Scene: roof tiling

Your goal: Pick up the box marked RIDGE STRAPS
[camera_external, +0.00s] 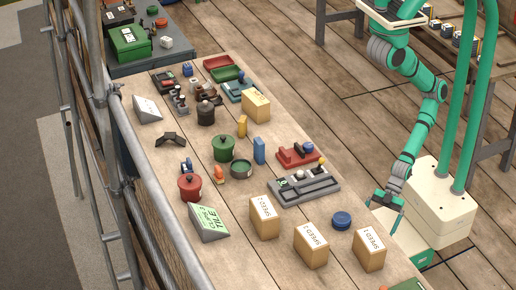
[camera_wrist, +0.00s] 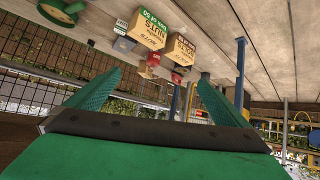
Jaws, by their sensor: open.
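No label that I can read says RIDGE STRAPS. In the external view, cardboard boxes with white labels stand near the front of the table: a left one (camera_external: 264,217), a middle one (camera_external: 311,247) and a right one (camera_external: 369,249). Their print is too small to read surely. A fourth cardboard box (camera_external: 256,106) farther back shows no readable label. My gripper (camera_external: 384,201) is at the table's right edge, apart from the boxes.
A grey tray (camera_external: 304,190), a blue round tin (camera_external: 341,220), a green pot (camera_external: 224,149), a red pot (camera_external: 190,187) and a sign wedge (camera_external: 209,222) crowd the wooden table. Scaffold poles (camera_external: 100,120) line the left side. Plank floor lies open behind the table.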

